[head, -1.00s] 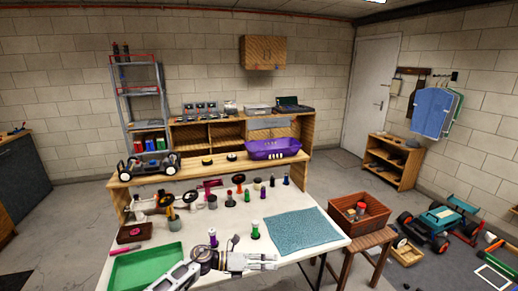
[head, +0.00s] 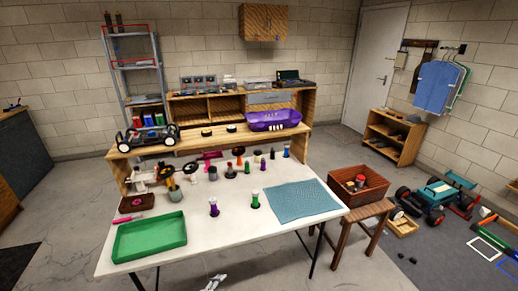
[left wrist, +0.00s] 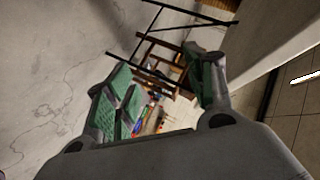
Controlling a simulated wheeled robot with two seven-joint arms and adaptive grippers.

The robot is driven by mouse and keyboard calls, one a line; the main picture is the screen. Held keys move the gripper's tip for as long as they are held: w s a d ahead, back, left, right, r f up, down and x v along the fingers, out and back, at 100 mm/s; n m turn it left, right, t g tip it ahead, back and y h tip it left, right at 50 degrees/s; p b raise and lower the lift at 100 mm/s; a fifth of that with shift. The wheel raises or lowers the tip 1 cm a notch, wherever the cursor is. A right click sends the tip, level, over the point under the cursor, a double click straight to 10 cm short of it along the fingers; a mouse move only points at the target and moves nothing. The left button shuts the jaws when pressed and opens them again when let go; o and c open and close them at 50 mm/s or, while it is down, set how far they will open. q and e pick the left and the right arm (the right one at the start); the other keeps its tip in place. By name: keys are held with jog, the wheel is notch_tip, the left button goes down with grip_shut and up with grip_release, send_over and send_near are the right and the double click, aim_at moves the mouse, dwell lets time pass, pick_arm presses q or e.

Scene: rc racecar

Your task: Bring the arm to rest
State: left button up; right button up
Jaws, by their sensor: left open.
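My left gripper (left wrist: 165,92) fills the middle of the left wrist view. Its two green-padded fingers stand apart with nothing between them. Beyond them are the floor and dark table or stool legs. In the head view only a small pale part of my left arm or gripper (head: 213,283) shows at the bottom edge, in front of the white table (head: 235,245) and clear of its top. The rest of that arm is out of the picture. My right gripper is in neither view.
The table holds a green tray (head: 150,238), a blue mat (head: 302,201), and several small bottles and tools. A wooden stool (head: 367,218) with a brown crate (head: 374,180) stands at its right. The table's front middle is clear.

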pick_arm(q)
jog(key=s+a+f+n+g+y+b, duration=0.1)
jog(key=s+a+f+n+g+y, duration=0.25)
jog(key=s+f, duration=0.65)
jog(key=s+a+f+n+g+y+b, duration=0.1)
jog(key=s+a+f+n+y, duration=0.1)
jog(key=s+a+f+n, duration=0.6)
jog(key=s+f+n+g, duration=0.1)
jog(key=s+f+g, duration=0.2)
jog(key=s, duration=1.2)
jog(key=s+f+n+g+y, duration=0.1)
jog(key=s+f, duration=0.7)
jog(key=s, duration=0.8)
jog(key=shift+a+f+n+g+b, duration=0.15)
jog(key=shift+a+n+g+b, duration=0.25)
jog(key=shift+n+g, duration=0.45)
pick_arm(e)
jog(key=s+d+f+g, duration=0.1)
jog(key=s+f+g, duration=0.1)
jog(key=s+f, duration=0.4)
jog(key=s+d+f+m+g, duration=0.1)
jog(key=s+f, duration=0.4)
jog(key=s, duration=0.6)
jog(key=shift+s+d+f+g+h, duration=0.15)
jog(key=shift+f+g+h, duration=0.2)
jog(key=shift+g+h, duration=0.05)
